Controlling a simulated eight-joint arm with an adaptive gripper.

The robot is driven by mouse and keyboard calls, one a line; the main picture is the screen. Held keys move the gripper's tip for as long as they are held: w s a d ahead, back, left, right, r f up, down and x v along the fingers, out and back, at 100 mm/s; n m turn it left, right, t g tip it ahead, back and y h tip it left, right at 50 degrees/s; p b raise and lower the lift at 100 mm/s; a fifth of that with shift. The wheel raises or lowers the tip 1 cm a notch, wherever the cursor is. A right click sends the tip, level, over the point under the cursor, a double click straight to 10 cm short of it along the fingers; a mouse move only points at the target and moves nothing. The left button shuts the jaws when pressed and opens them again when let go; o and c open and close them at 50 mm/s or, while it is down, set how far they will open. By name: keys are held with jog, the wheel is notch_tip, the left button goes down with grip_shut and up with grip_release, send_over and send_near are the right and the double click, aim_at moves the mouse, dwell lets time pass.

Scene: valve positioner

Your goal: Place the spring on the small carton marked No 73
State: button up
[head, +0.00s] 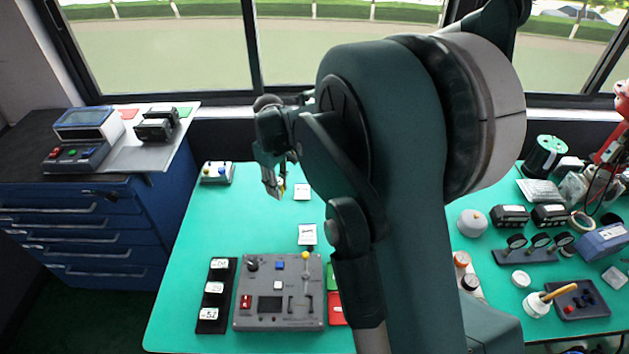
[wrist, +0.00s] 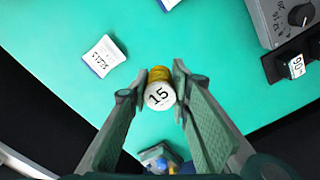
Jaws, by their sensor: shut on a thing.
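My gripper (head: 275,188) hangs over the far left part of the green table. In the wrist view my gripper (wrist: 153,88) is shut on a short yellow cylinder with a white end marked 15 (wrist: 159,97). I cannot make out a spring in either view. A small white carton (wrist: 102,57) stands on the table up and left of the fingers in the wrist view; its print does not read as No 73. In the head view two small white cartons (head: 303,191) (head: 307,234) stand right of and nearer than my gripper; their marks are too small to read.
A black rack (head: 228,280) with several white-labelled blocks and a grey control box (head: 279,318) stand at the front. A small knobbed box (head: 216,173) is at the far left. The table's right side is crowded; bare green surface lies left of the cartons.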

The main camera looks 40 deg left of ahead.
jog(key=w+d+r+p, duration=0.2)
jog(key=w+d, duration=0.3)
jog(key=w, duration=0.4)
jog(key=w+d+r+p, duration=0.3)
jog(key=w+d, duration=0.3)
jog(key=w, duration=0.3)
jog(key=w+d+r+p, duration=0.3)
jog(key=w+d+r, duration=0.2)
jog(key=w, duration=0.5)
jog(key=shift+d, duration=0.4)
jog(key=shift+s+f, duration=0.1)
jog(key=shift+f, duration=2.95)
jog(key=shift+f, duration=0.1)
jog(key=shift+f, duration=1.75)
jog(key=shift+f, duration=0.15)
